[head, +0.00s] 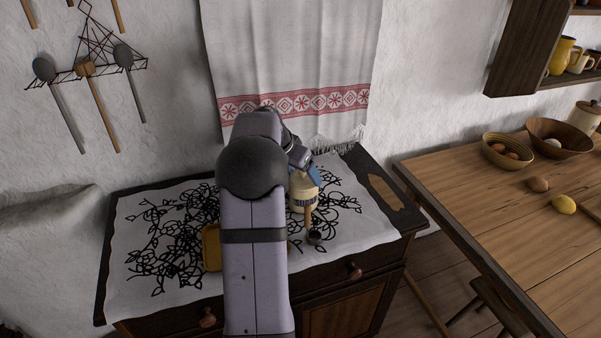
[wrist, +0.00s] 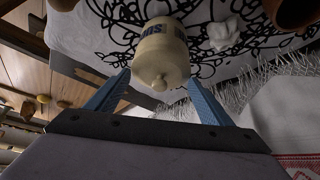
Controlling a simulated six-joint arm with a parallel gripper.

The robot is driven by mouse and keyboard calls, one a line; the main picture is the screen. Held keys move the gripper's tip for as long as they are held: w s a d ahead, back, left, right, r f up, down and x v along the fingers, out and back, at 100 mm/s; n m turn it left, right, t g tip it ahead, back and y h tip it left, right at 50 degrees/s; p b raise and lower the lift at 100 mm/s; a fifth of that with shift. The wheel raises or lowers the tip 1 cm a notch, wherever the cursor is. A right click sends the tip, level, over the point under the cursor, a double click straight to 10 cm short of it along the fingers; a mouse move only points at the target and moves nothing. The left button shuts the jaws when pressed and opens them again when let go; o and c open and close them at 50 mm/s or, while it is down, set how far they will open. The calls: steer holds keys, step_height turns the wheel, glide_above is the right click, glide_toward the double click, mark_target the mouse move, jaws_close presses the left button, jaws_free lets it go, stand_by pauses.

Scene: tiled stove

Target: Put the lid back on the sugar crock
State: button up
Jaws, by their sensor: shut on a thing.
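The sugar crock (head: 303,202) is cream with dark blue lettering and stands upright on the cloth-covered cabinet, partly hidden by my arm in the head view. In the wrist view the crock (wrist: 160,32) shows its lettering beyond the lid. The cream lid (wrist: 163,66) with its round knob faces the wrist camera. My gripper (wrist: 160,80) has its blue fingers on either side of the lid, shut on it. The lid lines up with the crock's mouth; I cannot tell whether it rests fully on the rim. In the head view my gripper (head: 306,177) is at the crock's top.
A yellow object (head: 211,247) lies left of my arm, mostly hidden. A hanging towel (head: 290,60) is close behind. The wooden table (head: 500,220) with bowls stands to the right.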

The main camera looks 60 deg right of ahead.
stand_by(0.3)
steer(key=o, duration=1.2)
steer(key=shift+c, duration=0.2)
steer(key=shift+o, duration=0.5)
steer(key=shift+r, duration=0.2)
steer(key=shift+r+p, duration=2.4)
steer(key=shift+r, duration=0.95)
jaws_close()
steer(key=shift+f, duration=0.3)
